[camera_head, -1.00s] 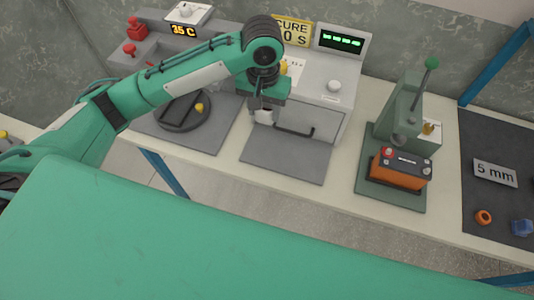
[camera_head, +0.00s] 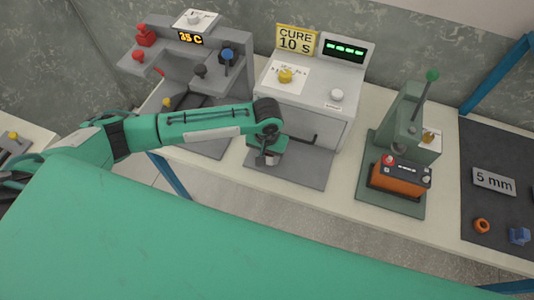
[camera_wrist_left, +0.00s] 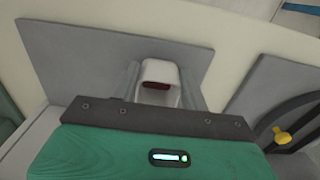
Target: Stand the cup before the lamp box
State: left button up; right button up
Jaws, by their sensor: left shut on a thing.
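The lamp box (camera_head: 310,100) is a light grey cabinet with a yellow "CURE 10 S" sign and a green display. A grey mat (camera_head: 308,170) lies before it. My left gripper (camera_head: 268,158) points down over the left part of this mat. It is shut on the small white cup (camera_wrist_left: 158,72), which shows between its two fingers in the left wrist view. The cup has something dark red inside. I cannot tell whether its base touches the mat. In the head view the cup is mostly hidden by my gripper. My right gripper is not in view.
Left of the lamp box stands a grey machine (camera_head: 165,58) with a "35 C" display. To the right, a green press (camera_head: 402,125) holds an orange battery (camera_head: 400,178). A dark mat (camera_head: 485,150) with a "5 mm" plate (camera_head: 494,181) lies further right.

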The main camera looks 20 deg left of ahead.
pick_arm(q)
jog(key=shift+f, duration=0.15)
jog(key=o, duration=1)
jog(key=shift+f, duration=0.15)
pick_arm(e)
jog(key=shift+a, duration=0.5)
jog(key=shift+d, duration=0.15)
pick_arm(q)
jog(key=shift+r, duration=0.35)
notch_tip(320, 180, up, 12)
jog(key=shift+f+b, duration=0.15)
jog(key=shift+b, duration=0.95)
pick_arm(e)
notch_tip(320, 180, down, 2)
